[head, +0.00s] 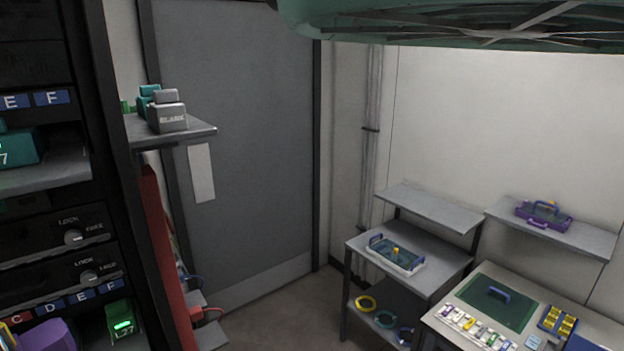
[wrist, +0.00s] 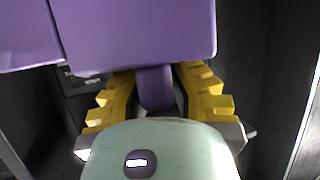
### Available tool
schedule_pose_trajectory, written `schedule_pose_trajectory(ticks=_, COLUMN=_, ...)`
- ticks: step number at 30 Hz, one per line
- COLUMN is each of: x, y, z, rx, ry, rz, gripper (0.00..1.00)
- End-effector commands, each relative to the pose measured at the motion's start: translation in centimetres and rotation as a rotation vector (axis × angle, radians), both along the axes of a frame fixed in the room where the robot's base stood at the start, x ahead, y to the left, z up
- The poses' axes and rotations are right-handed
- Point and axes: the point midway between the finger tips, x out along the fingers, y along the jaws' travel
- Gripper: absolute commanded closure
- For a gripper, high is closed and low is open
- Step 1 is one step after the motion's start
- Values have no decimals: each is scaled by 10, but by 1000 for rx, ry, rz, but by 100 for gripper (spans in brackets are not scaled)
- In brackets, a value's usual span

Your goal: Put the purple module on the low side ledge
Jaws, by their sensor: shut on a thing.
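The purple module (wrist: 135,35) fills the top of the wrist view. My gripper (wrist: 155,92), with yellow ribbed fingers, is shut on the narrow purple grip that hangs from its near face. In the head view a purple block (head: 47,335) shows at the bottom left corner, in front of the rack; I cannot tell for sure if it is the same module. My gripper is not visible in the head view. A low grey ledge (head: 208,335) sticks out beside the rack, past a red upright panel, and is partly hidden.
A higher side ledge (head: 200,130) holds grey and teal blocks, one marked BLANK (head: 168,118). A green module (head: 121,321) sits in the rack's lower bay. Shelves and a workbench (head: 440,318) stand at right.

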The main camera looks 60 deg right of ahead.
Motion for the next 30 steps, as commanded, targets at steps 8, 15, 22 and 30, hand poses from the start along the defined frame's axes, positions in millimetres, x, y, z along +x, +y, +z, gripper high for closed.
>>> schedule_pose_trajectory(ticks=8, x=0, y=0, z=82, rx=-1, ry=-2, rz=1, gripper=100)
schedule_pose_trajectory(ticks=15, x=0, y=0, z=115, rx=-1, ry=-2, rz=1, gripper=100)
schedule_pose_trajectory(ticks=22, x=0, y=0, z=121, rx=-1, ry=-2, rz=1, gripper=100)
schedule_pose_trajectory(ticks=30, x=-8, y=0, z=114, rx=-1, ry=2, rz=0, gripper=100)
